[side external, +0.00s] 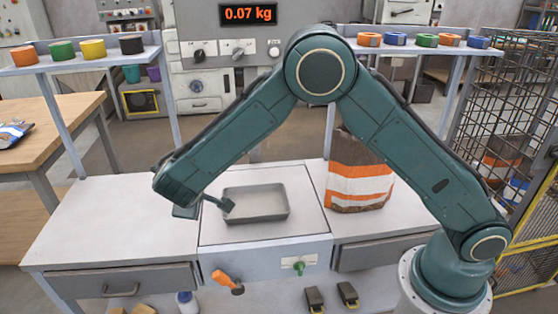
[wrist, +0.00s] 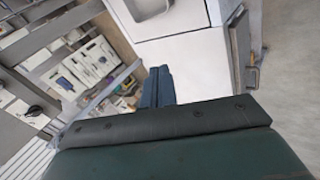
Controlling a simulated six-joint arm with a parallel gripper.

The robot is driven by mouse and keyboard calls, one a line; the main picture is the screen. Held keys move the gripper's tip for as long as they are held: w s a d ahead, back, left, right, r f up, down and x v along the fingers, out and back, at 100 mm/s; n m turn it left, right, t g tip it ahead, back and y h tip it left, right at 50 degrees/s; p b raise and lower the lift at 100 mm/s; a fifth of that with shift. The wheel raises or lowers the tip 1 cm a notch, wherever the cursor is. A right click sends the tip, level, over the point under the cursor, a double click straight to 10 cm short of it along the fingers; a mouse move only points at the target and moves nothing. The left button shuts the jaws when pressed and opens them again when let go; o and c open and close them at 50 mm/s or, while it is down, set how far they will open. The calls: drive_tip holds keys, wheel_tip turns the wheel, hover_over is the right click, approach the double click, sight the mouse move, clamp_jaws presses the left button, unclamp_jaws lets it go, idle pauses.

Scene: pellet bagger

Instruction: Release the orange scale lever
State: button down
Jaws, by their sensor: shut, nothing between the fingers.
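The orange scale lever (side external: 222,276) sticks out to the left and up from a dark pivot on the front of the scale cabinet, below the worktop edge. My gripper (side external: 228,205) is shut and empty by the left rim of the grey metal tray (side external: 256,219); whether it touches the rim is unclear. It is above and behind the orange lever, apart from it. In the wrist view, my closed fingers (wrist: 159,74) point toward a white surface, and I cannot make out the orange lever there.
A green lever (side external: 299,267) sits right of the orange one on the same front. An orange-and-white striped bag (side external: 358,185) stands right of the tray. The display (side external: 248,14) reads 0.07 kg. Left worktop (side external: 125,222) is clear. Drawer handle (side external: 121,290) protrudes lower left.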

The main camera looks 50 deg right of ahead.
sight(227, 283)
drive_tip(key=a+f+n+t+h, duration=0.15)
drive_tip(key=a+f, duration=0.25)
drive_tip(key=f, duration=0.4)
drive_tip(key=a+f+n+t+h, duration=0.1)
drive_tip(key=a+f+n, duration=0.25)
drive_tip(key=f, duration=0.55)
drive_tip(key=s+a+f+n+t, duration=0.1)
drive_tip(key=s+f+n+t, duration=0.1)
drive_tip(key=f, duration=0.5)
drive_tip(key=s+a+f+n+t, duration=0.1)
drive_tip(key=s+f+n+t, duration=0.2)
drive_tip(key=s+f, duration=0.3)
drive_tip(key=shift+s+f+n+t+y, duration=0.35)
drive_tip(key=shift+f+n+y, duration=0.1)
drive_tip(key=shift+f+n, duration=0.6)
drive_tip(key=shift+w+f+m, duration=0.1)
drive_tip(key=shift+m, duration=0.15)
drive_tip(key=x, duration=1)
drive_tip(key=shift+s+d+r, duration=0.45)
drive_tip(key=shift+s+d, duration=0.1)
drive_tip(key=shift+s, duration=0.1)
drive_tip(key=shift+s+d+r, duration=0.5)
drive_tip(key=shift+s+d, duration=0.1)
drive_tip(key=shift+s, duration=0.05)
